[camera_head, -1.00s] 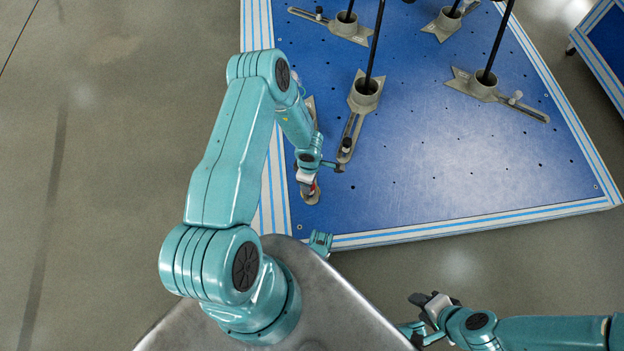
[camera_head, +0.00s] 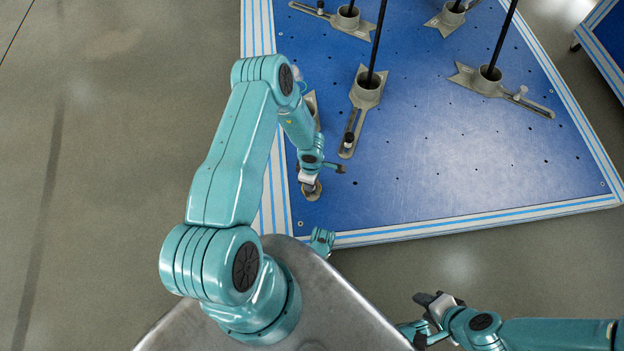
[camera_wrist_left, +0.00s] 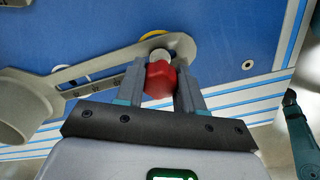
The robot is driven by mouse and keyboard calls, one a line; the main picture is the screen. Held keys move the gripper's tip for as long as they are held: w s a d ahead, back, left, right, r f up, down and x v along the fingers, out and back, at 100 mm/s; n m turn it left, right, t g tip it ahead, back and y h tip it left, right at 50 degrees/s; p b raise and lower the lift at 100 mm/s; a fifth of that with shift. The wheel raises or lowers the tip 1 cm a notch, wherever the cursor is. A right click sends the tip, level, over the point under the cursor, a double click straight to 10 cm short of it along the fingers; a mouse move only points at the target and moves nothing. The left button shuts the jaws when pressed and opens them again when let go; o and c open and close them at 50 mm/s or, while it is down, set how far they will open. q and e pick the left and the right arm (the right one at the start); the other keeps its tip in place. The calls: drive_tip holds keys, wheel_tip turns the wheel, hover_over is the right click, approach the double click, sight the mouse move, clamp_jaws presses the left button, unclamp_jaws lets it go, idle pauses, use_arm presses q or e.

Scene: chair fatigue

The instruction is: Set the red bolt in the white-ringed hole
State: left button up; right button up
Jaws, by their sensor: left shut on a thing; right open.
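The red bolt (camera_wrist_left: 159,79) is between the fingers of my left gripper (camera_wrist_left: 157,70) in the left wrist view. Its red head faces the camera and its pale shank points toward the rounded end of a grey slotted clamp bar (camera_wrist_left: 110,62); I cannot tell whether the tip has entered anything. A pale-ringed hole (camera_wrist_left: 248,64) shows in the blue plate to the right, apart from the bolt. In the head view my left gripper (camera_head: 311,180) is low over the plate's near left corner and hides the bolt. My right gripper (camera_head: 428,312) is open and empty, off the plate.
The blue plate (camera_head: 430,190) has striped edges and several small holes. Several other grey clamps, such as one at the middle (camera_head: 355,115) and one at right (camera_head: 488,82), stand on it with black rods rising. The plate's near right area is clear.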

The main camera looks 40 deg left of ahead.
use_arm(q)
drive_tip(key=shift+r+p, duration=2.25)
drive_tip(key=shift+r, duration=0.35)
wheel_tip(320, 180, up, 4)
drive_tip(key=p, duration=0.3)
drive_tip(key=shift+p, duration=0.4)
drive_tip(key=shift+f, duration=0.1)
wheel_tip(320, 180, down, 6)
drive_tip(key=b, duration=0.6)
drive_tip(key=shift+f, duration=0.1)
